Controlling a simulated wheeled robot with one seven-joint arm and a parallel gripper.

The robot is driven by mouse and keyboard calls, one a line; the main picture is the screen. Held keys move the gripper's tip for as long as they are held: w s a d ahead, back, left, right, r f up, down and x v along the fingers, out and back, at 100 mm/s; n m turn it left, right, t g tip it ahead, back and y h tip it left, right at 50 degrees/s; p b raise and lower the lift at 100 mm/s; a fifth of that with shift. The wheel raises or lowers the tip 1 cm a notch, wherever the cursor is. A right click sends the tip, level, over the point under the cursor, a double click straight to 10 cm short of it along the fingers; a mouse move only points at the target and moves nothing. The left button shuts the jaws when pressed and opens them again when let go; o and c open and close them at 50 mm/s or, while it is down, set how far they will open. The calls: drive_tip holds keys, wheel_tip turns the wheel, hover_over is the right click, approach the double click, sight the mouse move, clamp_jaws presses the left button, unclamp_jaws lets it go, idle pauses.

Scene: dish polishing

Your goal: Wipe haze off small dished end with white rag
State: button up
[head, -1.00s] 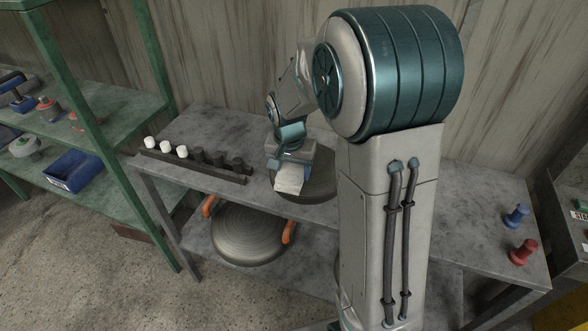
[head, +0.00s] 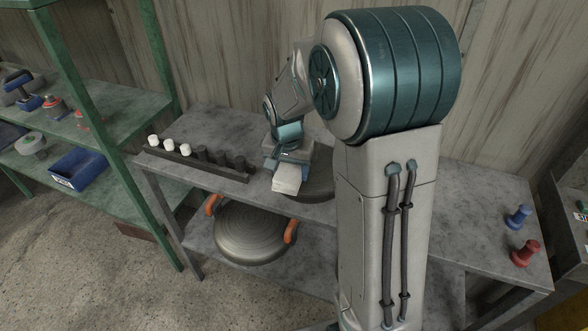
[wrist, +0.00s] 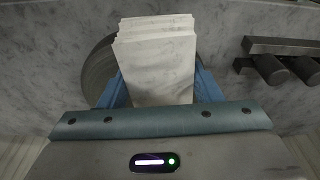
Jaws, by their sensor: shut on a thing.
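My gripper (wrist: 154,92) is shut on the white rag (wrist: 157,60), which looks like a folded block between the two blue fingers. In the head view the rag (head: 287,180) hangs below my gripper, at the left side of a grey round dished end (head: 318,187) on the bench top. My arm hides much of that dished end. In the wrist view the dished end (wrist: 98,68) shows at the left behind the rag. I cannot tell whether the rag touches it. A larger dished end (head: 252,232) with orange clamps lies on the lower shelf.
A dark rack (head: 196,164) with white and dark pegs stands left of my gripper on the bench (head: 460,205). Blue (head: 518,216) and red (head: 525,252) knobbed pieces stand at the right. A green shelf with a blue bin (head: 78,169) is at the far left.

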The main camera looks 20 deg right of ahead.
wheel_tip(320, 180, up, 3)
drive_tip(key=shift+s+d+r+p, duration=0.15)
drive_tip(key=shift+r+p, duration=0.05)
drive_tip(key=shift+p, duration=0.3)
drive_tip(key=shift+r+p, duration=0.5)
drive_tip(key=shift+r, duration=0.2)
drive_tip(key=shift+r+p, duration=1.05)
drive_tip(key=shift+r, duration=0.55)
